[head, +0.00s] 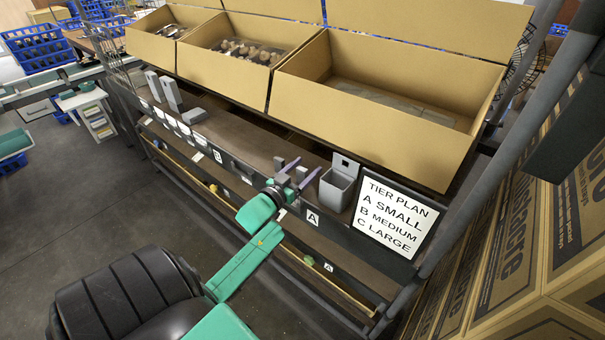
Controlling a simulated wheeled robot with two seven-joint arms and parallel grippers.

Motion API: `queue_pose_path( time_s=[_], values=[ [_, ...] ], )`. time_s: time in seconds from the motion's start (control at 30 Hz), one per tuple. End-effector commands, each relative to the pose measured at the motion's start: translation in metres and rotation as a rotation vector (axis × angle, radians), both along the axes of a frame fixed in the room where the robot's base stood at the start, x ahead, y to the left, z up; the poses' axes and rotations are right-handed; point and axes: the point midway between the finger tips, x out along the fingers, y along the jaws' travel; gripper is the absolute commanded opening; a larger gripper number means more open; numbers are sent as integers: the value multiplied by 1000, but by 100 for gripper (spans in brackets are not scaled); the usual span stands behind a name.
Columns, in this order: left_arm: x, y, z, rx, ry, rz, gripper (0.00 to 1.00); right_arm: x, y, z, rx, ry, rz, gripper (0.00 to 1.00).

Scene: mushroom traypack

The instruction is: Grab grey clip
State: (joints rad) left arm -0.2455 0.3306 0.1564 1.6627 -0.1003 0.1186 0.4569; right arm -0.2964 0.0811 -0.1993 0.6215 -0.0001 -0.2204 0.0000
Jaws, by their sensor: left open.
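My left gripper (307,167) reaches over the front edge of the brown shelf (235,143). Its two purple-grey fingers are spread apart, with nothing seen between them. A grey open-topped holder (335,193) with a raised back plate stands on the shelf just right of the fingers; I cannot tell whether they touch. Further left on the shelf, two upright grey pieces (154,86) (171,94) stand side by side. A low L-shaped grey piece (194,115) is to their right. I cannot tell which grey thing is the clip. My right gripper is not in view.
Cardboard boxes line the shelf's back; the right one (370,130) is close behind the holder, and the middle one (215,70) contains brown-topped mushrooms. A tier plan sign (395,218) and a grey post (460,225) stand to the right.

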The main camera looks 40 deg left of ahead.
Motion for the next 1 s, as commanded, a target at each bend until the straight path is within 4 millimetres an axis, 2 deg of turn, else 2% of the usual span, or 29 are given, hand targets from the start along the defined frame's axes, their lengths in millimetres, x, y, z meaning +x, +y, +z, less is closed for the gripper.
queue_pose_path(
  time_s=[0.1,0.3,0.37,0.5,0.53,0.83,1.0],
  values=[
    [17,1,1,1,-1,0,75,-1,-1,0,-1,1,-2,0],
    [18,1,0,1,0,0,75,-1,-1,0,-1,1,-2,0],
    [18,1,0,1,0,0,56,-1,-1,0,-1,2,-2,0],
    [18,1,0,1,0,0,2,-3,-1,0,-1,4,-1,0],
    [18,1,0,1,0,0,0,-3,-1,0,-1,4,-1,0],
    [18,1,2,1,0,-1,0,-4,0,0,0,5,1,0],
    [18,1,23,3,-2,-1,0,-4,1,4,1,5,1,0]
  ],
)
